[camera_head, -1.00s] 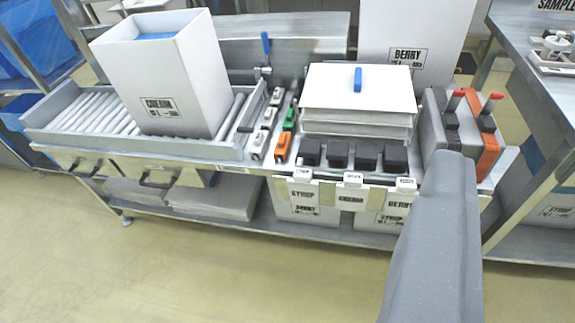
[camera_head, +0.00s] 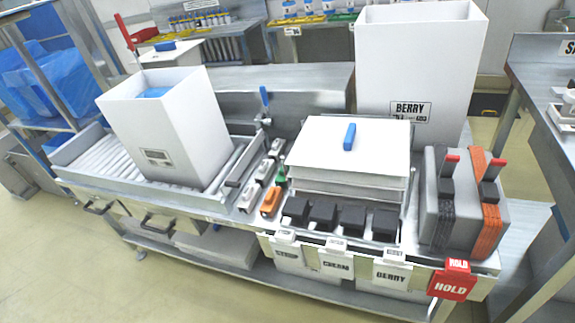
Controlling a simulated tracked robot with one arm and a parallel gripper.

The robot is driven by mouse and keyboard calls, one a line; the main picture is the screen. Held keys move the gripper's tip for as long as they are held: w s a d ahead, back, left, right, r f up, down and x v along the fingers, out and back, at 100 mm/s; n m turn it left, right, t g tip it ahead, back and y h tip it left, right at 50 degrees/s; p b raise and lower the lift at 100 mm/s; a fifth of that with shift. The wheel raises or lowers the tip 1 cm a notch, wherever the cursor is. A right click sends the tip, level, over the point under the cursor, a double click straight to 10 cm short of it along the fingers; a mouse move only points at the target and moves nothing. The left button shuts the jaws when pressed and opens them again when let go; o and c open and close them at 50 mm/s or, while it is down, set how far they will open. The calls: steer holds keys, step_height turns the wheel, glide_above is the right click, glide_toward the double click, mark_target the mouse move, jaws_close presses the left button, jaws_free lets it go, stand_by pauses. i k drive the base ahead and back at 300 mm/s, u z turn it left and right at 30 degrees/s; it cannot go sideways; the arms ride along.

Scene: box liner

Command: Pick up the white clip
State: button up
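Three small white or pale grey clip-like pieces stand in a short row on the bench, beside the roller conveyor. The nearest white clip (camera_head: 248,198) is at the front of the row, the middle one (camera_head: 265,172) is behind it, and the farthest one (camera_head: 277,148) is at the back. I cannot tell which one the task means. An orange clip (camera_head: 270,202) and a green clip (camera_head: 281,176) stand just right of them. My gripper is not in view, so whether it is open or shut is hidden.
An open white box (camera_head: 168,125) stands on the roller conveyor, left of the clips. Black blocks (camera_head: 325,216) and a white-lidded stack (camera_head: 345,148) with a blue handle are to the right. A red HOLD tag (camera_head: 452,280) hangs at the front right. The floor in front is clear.

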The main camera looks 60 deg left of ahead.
mark_target(250, 195)
steer(key=u, duration=0.1)
steer(key=i, duration=1.35)
steer(key=u, duration=0.8)
steer(key=i, duration=0.3)
steer(key=u, duration=0.2)
